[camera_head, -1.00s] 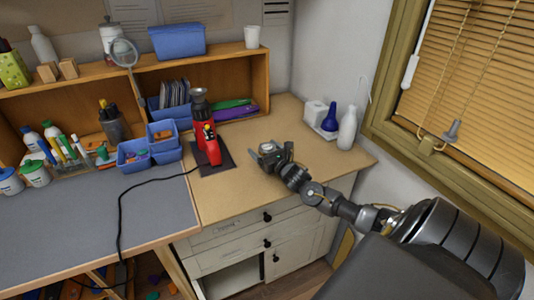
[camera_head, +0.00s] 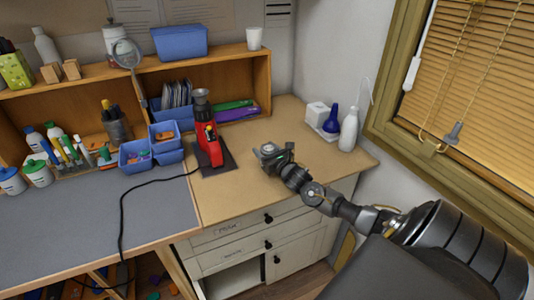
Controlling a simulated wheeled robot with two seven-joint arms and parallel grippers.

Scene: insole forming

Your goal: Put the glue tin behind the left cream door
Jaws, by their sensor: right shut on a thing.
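My right gripper (camera_head: 266,151) is low over the wooden counter, right of the red heat tool. It is shut on a small grey-green thing, which looks like the glue tin (camera_head: 268,149) and is mostly hidden by the fingers. I cannot tell whether the tin touches the counter. Under the counter, the left cupboard space (camera_head: 232,282) stands open, with its inside partly in view. The left cream door's own panel is not clear. The right cream door (camera_head: 298,254) is shut. My left gripper is not in view.
The red heat tool (camera_head: 210,148) stands on a dark pad (camera_head: 222,167), with a black cord running left. A white bottle (camera_head: 348,131) and a blue-nozzled bottle (camera_head: 331,118) stand at the counter's back right. Cream drawers (camera_head: 228,232) lie above the open cupboard. The counter's front is clear.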

